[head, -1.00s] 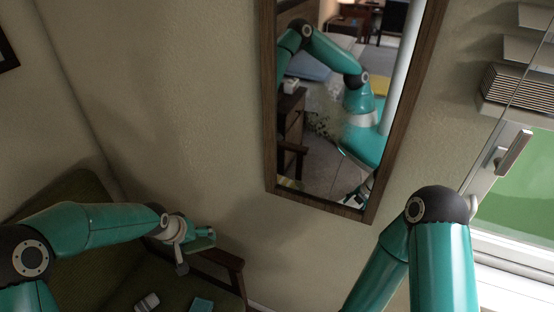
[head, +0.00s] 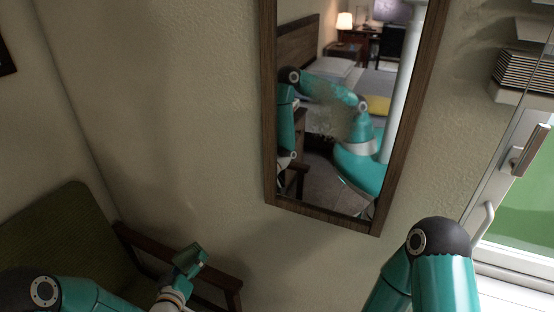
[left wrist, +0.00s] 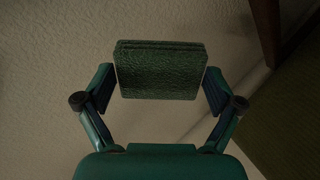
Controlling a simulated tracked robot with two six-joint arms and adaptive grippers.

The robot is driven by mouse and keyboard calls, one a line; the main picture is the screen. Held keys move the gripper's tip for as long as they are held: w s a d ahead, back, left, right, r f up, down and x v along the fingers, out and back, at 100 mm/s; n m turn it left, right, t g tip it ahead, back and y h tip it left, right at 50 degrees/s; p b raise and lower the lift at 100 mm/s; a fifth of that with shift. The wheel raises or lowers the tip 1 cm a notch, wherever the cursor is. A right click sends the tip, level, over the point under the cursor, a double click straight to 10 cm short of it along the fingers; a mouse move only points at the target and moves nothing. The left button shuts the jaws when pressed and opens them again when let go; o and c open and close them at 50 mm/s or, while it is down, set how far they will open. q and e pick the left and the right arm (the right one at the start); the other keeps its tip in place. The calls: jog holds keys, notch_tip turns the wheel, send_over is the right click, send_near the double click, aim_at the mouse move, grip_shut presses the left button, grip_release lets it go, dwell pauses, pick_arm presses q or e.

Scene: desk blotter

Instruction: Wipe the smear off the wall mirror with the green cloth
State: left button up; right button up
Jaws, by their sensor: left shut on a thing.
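The wall mirror (head: 318,192) hangs in a dark wooden frame right of the picture's middle. A greyish, speckled smear (head: 326,118) lies on the glass around mid-height. My left gripper (head: 186,268) is low in the head view, left of and below the mirror and apart from it. It is shut on the green cloth (head: 191,257). In the left wrist view the cloth (left wrist: 160,72) is a folded, textured pad between the two fingers of my left gripper (left wrist: 160,88), with the wall behind it. My right gripper is out of view; only its arm shows at the lower right.
A green chair with a wooden armrest (head: 150,250) stands at the lower left, close to my left gripper. A window with a handle (head: 530,150) and slatted blinds (head: 522,72) is at the right. The wall (head: 190,130) between chair and mirror is bare.

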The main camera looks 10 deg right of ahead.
pick_arm(q)
jog(key=s+a+n+t+y+b, duration=0.1)
jog(key=s+a, duration=0.1)
jog(key=s+a+n+t+y+b, duration=0.1)
jog(key=a+t+y, duration=0.1)
jog(key=shift+s+a+r+n+b, duration=0.1)
jog(key=shift+s+a+n+b, duration=0.1)
jog(key=shift+s+n+b, duration=0.15)
notch_tip(320, 180, down, 7)
jog(key=shift+m+h, duration=0.85)
jog(key=shift+h, duration=0.05)
jog(key=w+d+r, duration=0.1)
jog(key=r, duration=0.2)
jog(key=w+d+r, duration=0.2)
jog(key=r, duration=0.1)
jog(key=w+d+r, duration=0.1)
jog(key=w+r, duration=0.1)
jog(key=r, duration=0.1)
jog(key=shift+d, duration=0.4)
jog(key=d+r+m+h, duration=0.25)
jog(key=d+r, duration=0.65)
jog(key=r, duration=0.5)
jog(key=m+g+h, duration=0.3)
jog(key=h, duration=0.2)
send_near(304, 117)
jog(key=shift+p+x, duration=0.75)
jog(key=shift+x, duration=1.55)
jog(key=shift+x, duration=0.8)
